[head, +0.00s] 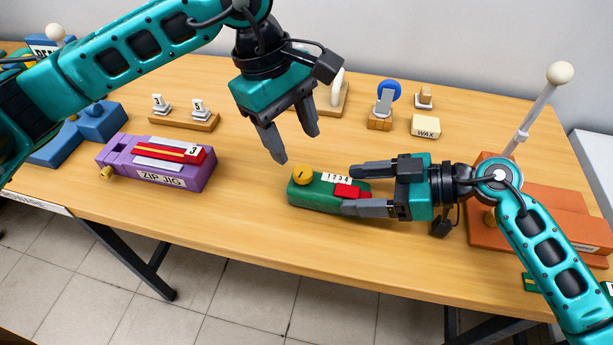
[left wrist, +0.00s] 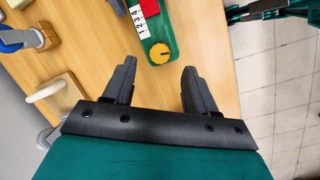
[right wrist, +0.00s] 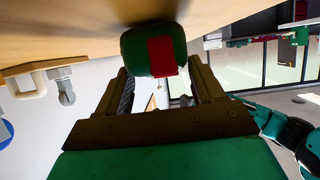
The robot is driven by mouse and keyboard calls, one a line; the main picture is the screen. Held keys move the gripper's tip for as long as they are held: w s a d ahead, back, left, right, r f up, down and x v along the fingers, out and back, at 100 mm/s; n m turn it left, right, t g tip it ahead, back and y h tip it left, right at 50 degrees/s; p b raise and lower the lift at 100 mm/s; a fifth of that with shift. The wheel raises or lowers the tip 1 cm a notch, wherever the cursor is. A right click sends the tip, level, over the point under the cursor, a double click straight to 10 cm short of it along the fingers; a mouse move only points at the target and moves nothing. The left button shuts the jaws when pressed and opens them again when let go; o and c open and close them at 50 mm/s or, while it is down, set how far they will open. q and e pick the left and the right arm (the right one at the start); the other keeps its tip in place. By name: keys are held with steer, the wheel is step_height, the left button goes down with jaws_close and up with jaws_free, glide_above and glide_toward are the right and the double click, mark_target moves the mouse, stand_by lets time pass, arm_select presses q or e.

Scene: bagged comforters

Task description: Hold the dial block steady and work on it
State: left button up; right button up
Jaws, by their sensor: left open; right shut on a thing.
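The green dial block (head: 316,196) lies on the table at centre, with a yellow dial (head: 302,176) on its left end, a white strip marked 1 to 4 (head: 337,179) and a red piece (head: 347,190). My right gripper (head: 358,189) is shut on the block's right end, one finger along each side; the right wrist view shows the green end (right wrist: 139,56) between the fingers. My left gripper (head: 292,147) is open and empty, above and behind the block. In the left wrist view the yellow dial (left wrist: 159,54) shows beyond and between its fingertips.
A purple zip jig (head: 160,170) stands left and blue blocks (head: 100,122) further left. A numbered stand (head: 184,120), a blue disc piece (head: 388,92) and a wax block (head: 425,126) are behind. An orange fixture (head: 545,205) with a lever stands right. The front table edge is close.

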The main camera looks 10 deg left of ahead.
mark_target(303, 171)
arm_select(q)
steer(key=f+m, duration=0.1)
steer(key=m, duration=0.3)
steer(key=d+f+m+y, duration=0.1)
steer(key=f+m, duration=0.1)
steer(key=m, duration=0.2)
steer(key=f+m+y, duration=0.1)
steer(key=f+m, duration=0.1)
steer(key=m, duration=0.2)
steer(key=shift+w+d+f, duration=0.1)
steer(key=shift+d+f, duration=0.1)
steer(key=shift+d, duration=0.1)
steer(key=m, duration=0.1)
steer(key=f+m, duration=0.1)
steer(key=m, duration=0.2)
steer(key=shift+w+a+f+y, duration=0.1)
steer(key=shift+f+y, duration=0.25)
steer(key=shift+y, duration=0.05)
steer(key=shift+c, duration=0.4)
steer(key=c, duration=0.8)
